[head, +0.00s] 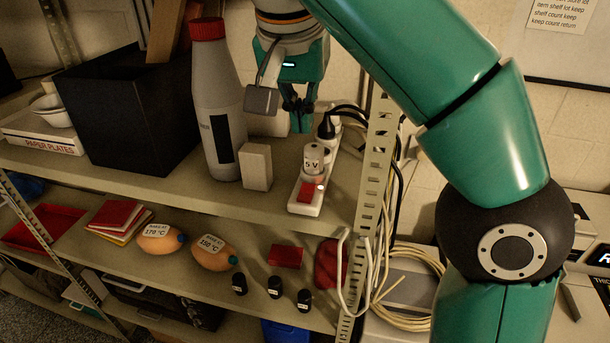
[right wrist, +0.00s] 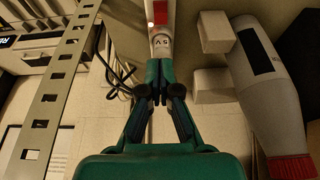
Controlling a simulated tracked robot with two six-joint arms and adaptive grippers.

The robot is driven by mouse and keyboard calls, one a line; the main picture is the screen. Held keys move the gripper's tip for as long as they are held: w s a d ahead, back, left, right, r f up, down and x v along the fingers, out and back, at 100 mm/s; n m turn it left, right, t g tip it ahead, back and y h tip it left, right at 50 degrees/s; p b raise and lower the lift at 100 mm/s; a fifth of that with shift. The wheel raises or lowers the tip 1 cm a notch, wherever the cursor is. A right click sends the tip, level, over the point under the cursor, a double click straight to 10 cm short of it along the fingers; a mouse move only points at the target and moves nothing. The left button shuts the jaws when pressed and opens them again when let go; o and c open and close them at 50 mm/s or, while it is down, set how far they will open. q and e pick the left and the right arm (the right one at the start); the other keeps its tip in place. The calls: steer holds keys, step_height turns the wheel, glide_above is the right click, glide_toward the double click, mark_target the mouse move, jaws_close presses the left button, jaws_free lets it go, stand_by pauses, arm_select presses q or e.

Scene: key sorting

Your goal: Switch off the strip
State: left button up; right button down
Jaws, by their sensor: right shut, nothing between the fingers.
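The white power strip (head: 305,209) lies on the upper shelf near its right end, running front to back. A red switch (head: 306,191) sits at its front end, with a small bright light beside it. A round grey adapter marked 5 V (head: 313,158) is plugged in behind the switch, and black plugs (head: 327,127) fill the back end. My right gripper (head: 302,122) is shut and empty, above the back part of the strip. In the right wrist view its closed fingers (right wrist: 160,88) point toward the adapter (right wrist: 163,44); the red switch (right wrist: 160,12) shows beyond it. My left gripper is not in view.
A pale block (head: 257,167) and a grey bottle with red cap (head: 220,115) stand left of the strip. A perforated shelf post (head: 376,160) and hanging cables (head: 400,180) are to its right. A black box (head: 120,110) stands further left.

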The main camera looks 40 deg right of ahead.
steer(key=b, duration=0.4)
glide_toward(308, 187)
steer(key=x, duration=0.5)
steer(key=shift+d+f, duration=0.15)
steer(key=shift+d, duration=0.15)
steer(key=shift+w+f, duration=0.1)
steer(key=shift+f, duration=0.7)
